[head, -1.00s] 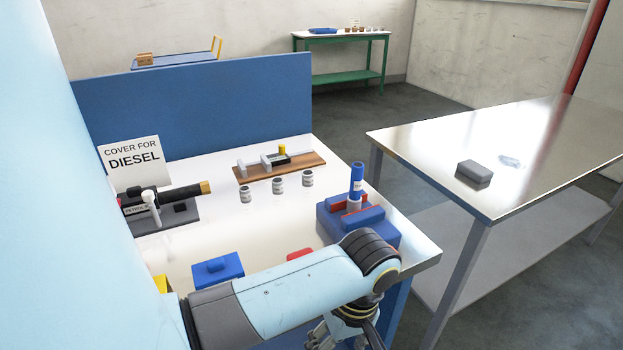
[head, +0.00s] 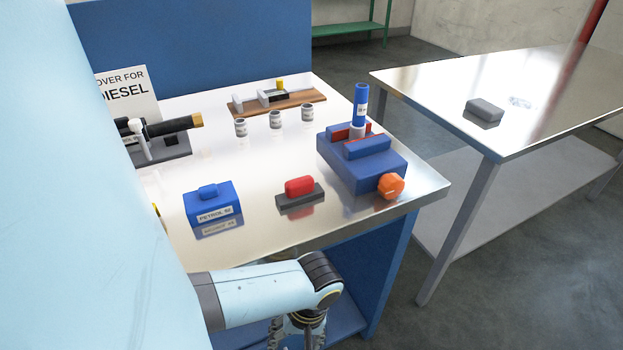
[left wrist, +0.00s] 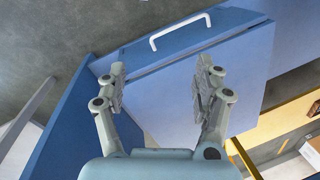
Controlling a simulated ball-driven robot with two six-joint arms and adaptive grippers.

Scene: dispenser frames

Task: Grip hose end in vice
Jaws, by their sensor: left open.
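The blue vice (head: 370,170) stands at the right end of the steel-topped bench in the head view, with an orange knob (head: 391,186) at its front. A blue cylinder with a white label (head: 360,105), which looks like the hose end, stands upright at the vice jaws. Its foot is partly hidden, so I cannot tell whether the jaws touch it. My left gripper (head: 293,332) is below the bench's front edge, well apart from the vice and cut off by the picture's bottom. In the left wrist view my left gripper (left wrist: 161,80) is open and empty, facing a blue cabinet front. My right gripper is not in view.
A blue petrol block (head: 208,200), a red block on a grey base (head: 299,188) and several small cans (head: 275,120) stand on the bench (head: 255,165). A black nozzle (head: 170,127) lies left. A second steel table (head: 450,85) stands right. The cabinet has a white handle (left wrist: 180,30).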

